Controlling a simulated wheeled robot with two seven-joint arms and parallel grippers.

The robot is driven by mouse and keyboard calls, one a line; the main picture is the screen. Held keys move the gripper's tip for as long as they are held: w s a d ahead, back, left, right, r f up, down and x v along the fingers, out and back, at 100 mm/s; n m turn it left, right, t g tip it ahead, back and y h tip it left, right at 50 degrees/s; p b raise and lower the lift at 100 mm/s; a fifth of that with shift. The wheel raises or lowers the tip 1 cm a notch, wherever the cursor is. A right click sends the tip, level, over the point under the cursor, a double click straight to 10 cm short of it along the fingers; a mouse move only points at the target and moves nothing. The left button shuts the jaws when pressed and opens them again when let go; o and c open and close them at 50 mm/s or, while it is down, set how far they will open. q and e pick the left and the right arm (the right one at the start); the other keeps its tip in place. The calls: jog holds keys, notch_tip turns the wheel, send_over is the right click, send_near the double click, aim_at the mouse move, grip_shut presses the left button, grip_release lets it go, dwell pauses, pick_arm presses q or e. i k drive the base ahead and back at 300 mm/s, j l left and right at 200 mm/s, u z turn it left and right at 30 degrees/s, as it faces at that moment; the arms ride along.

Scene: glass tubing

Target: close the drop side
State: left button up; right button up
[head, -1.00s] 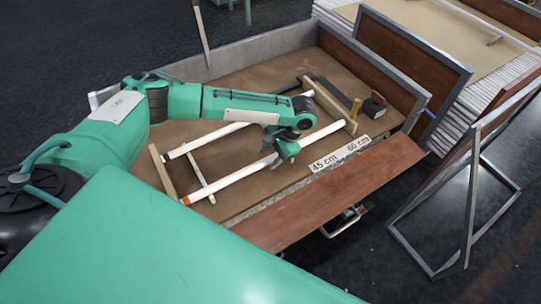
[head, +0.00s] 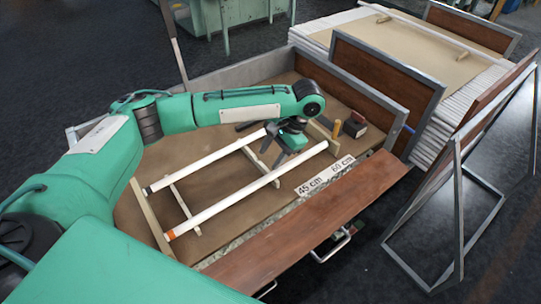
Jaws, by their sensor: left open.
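The drop side (head: 305,230) is a long reddish-brown board along the near right edge of the cart bed (head: 230,214). It lies folded outward, roughly level with the bed, with a handle (head: 336,246) below its edge. My left gripper (head: 277,160) hangs over the bed near the right ends of two white glass tubes (head: 250,192). Its dark fingers are apart and hold nothing that I can see. It is well apart from the drop side. My right gripper is not in view.
The tubes rest on wooden strips (head: 152,214) beside a label (head: 325,176) reading 45 cm and 60 cm. A metal-framed panel stand (head: 460,190) is on the right; dark floor lies in front.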

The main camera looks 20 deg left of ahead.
aim_at(249, 267)
jog(key=k+l, duration=0.25)
jog(key=k, duration=0.2)
jog(key=k+l, duration=0.3)
jog(key=k, duration=0.2)
jog(key=k+l, duration=0.25)
jog(key=k, duration=0.2)
